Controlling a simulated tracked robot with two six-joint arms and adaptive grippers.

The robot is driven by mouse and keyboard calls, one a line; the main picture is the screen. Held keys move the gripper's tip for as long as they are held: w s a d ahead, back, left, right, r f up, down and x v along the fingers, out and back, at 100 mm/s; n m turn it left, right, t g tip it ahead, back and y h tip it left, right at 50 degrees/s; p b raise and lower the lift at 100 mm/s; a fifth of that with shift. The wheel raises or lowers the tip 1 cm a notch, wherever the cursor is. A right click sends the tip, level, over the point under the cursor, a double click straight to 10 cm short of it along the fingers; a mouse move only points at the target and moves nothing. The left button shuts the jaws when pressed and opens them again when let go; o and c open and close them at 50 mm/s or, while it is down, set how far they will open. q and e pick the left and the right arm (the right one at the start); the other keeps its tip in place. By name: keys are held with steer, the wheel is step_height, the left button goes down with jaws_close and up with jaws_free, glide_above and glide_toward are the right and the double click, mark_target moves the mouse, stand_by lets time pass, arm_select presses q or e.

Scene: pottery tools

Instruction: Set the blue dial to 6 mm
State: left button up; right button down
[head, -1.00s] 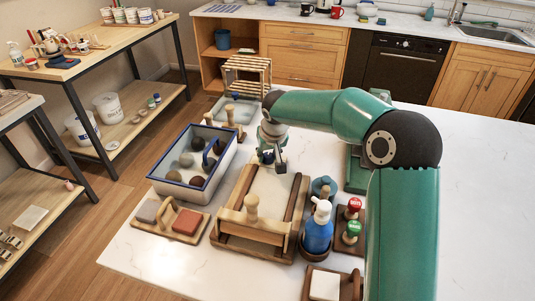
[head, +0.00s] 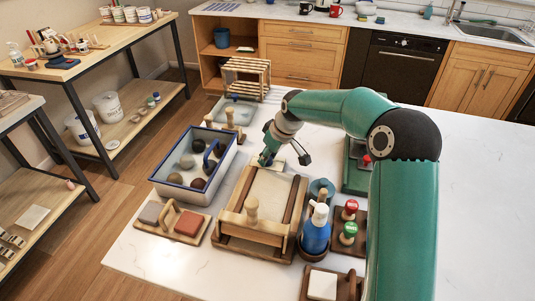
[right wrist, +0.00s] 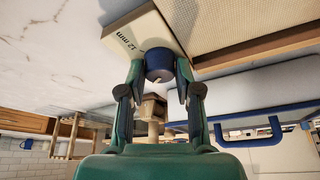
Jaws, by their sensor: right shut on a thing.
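The blue dial (right wrist: 160,66) shows in the right wrist view, at the edge of a pale plate (right wrist: 140,42) marked "12 mm". My right gripper (right wrist: 163,80) is shut on the dial, with one finger on each side of it. In the head view my right gripper (head: 267,159) is at the far end of the wooden slab board (head: 268,192) and hides the dial there. Any pointer on the dial and its setting cannot be read. My left gripper is not in view.
A blue-rimmed tub (head: 171,184) with several round lumps stands close left of the board. A blue bottle (head: 316,235) and red and green knobbed stamps (head: 349,232) stand to the right. Wooden posts (head: 230,120) stand behind. The right side of the white table is clear.

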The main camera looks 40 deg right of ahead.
steer(key=n+y, duration=0.1)
steer(key=n, duration=0.4)
steer(key=shift+w+d+g+y, duration=0.1)
steer(key=shift+g+y, duration=0.3)
steer(key=shift+n, duration=0.3)
steer(key=c, duration=0.8)
jaws_free()
steer(key=v, duration=0.7)
steer(key=shift+r, duration=0.2)
